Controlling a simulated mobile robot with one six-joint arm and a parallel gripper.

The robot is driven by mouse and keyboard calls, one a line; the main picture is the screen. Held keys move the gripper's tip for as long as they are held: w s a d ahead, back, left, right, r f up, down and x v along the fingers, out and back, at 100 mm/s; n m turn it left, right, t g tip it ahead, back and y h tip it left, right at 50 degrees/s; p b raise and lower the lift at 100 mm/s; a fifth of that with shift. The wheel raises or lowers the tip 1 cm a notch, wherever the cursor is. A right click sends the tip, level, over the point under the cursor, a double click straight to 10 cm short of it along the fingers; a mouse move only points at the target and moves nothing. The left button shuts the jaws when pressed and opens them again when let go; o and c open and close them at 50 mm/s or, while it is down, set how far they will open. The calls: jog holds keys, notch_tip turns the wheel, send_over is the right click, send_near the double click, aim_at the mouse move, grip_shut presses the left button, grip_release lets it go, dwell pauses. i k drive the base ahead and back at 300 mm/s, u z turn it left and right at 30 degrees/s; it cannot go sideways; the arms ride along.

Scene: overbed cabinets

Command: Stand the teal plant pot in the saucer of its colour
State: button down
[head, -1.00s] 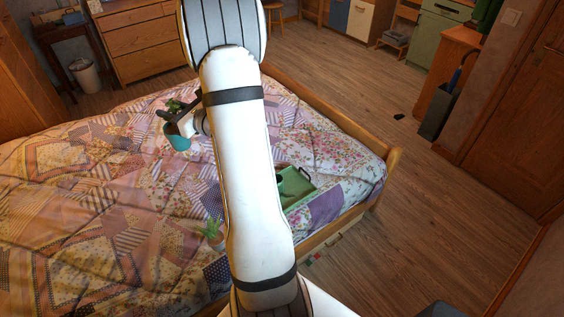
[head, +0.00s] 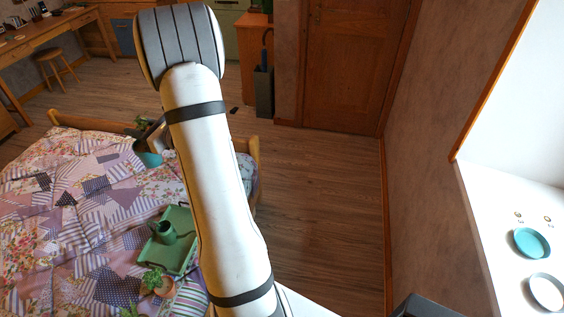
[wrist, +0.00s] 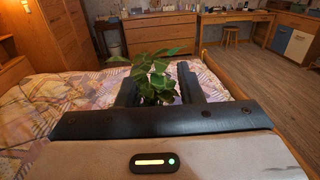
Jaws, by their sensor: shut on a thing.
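My gripper (head: 156,134) is shut on the teal plant pot (head: 149,159), left of my white arm in the head view. It holds the pot above the bed, upright or nearly so. The wrist view shows the plant's green leaves (wrist: 154,76) between the two dark fingers (wrist: 160,84); the pot itself is hidden there. The teal saucer (head: 531,243) lies on the white sill at the right edge of the head view, far from my gripper. A white saucer (head: 546,292) lies in front of it.
A green tray (head: 180,222) with a green watering can (head: 163,233) lies on the patchwork bed (head: 85,200). A potted plant (head: 157,281) stands near it. Open wooden floor (head: 320,200) lies between the bed and the wall with the sill.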

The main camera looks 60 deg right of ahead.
aim_at(531, 244)
jog(key=z, duration=1.25)
jog(key=i, duration=0.3)
jog(key=z, duration=2)
jog(key=i, duration=0.65)
jog(key=z, duration=1)
